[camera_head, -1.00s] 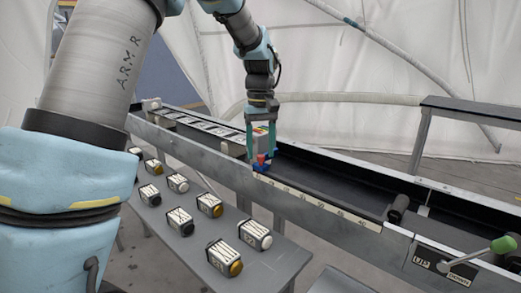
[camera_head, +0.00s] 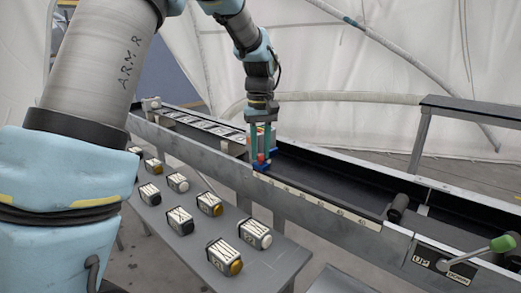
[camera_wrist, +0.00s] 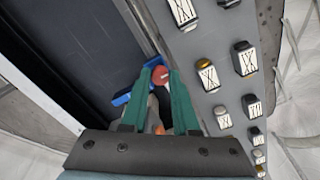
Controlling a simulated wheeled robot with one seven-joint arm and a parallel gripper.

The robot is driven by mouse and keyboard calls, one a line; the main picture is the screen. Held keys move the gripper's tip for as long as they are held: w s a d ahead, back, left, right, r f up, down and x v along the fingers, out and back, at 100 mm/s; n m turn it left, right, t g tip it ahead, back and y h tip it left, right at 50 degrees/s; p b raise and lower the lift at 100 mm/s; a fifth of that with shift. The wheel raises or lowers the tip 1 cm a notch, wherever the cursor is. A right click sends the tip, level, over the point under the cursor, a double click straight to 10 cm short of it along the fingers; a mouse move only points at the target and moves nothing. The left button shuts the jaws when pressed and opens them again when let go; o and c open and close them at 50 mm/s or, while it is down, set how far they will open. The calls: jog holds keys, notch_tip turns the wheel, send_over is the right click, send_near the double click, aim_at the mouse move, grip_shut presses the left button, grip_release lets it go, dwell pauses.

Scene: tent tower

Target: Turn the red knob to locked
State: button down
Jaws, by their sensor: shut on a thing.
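The red knob (camera_head: 261,157) sits low between the fingers of my gripper (camera_head: 260,154), at the near rail of the long conveyor trough. In the wrist view, the red knob (camera_wrist: 159,75) shows between the two green fingertips of my gripper (camera_wrist: 163,78), which are shut on it. A blue part (camera_wrist: 122,98) lies around and under the knob, partly hidden by the fingers; it also shows in the head view (camera_head: 274,154). I cannot read a locked mark or the knob's exact angle.
The grey trough (camera_head: 330,172) runs from back left to front right. Its near rail carries a numbered scale (camera_head: 315,205). A bench (camera_head: 205,235) in front holds several labelled blocks. A green-handled lever (camera_head: 502,244) stands at the right by UP and DOWN labels. White tent fabric hangs behind.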

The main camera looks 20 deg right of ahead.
jog(key=shift+m, duration=0.4)
jog(key=shift+r+m+p, duration=0.1)
jog(key=shift+m+p, duration=0.75)
jog(key=shift+m, duration=0.15)
jog(key=m+p, duration=0.2)
jog(key=m, duration=0.2)
jog(key=m+p, duration=0.2)
jog(key=m, duration=0.2)
jog(key=shift+m, duration=0.4)
jog(key=shift+m+p, duration=0.7)
jog(key=shift+m, duration=1)
jog(key=c, duration=0.7)
grip_release()
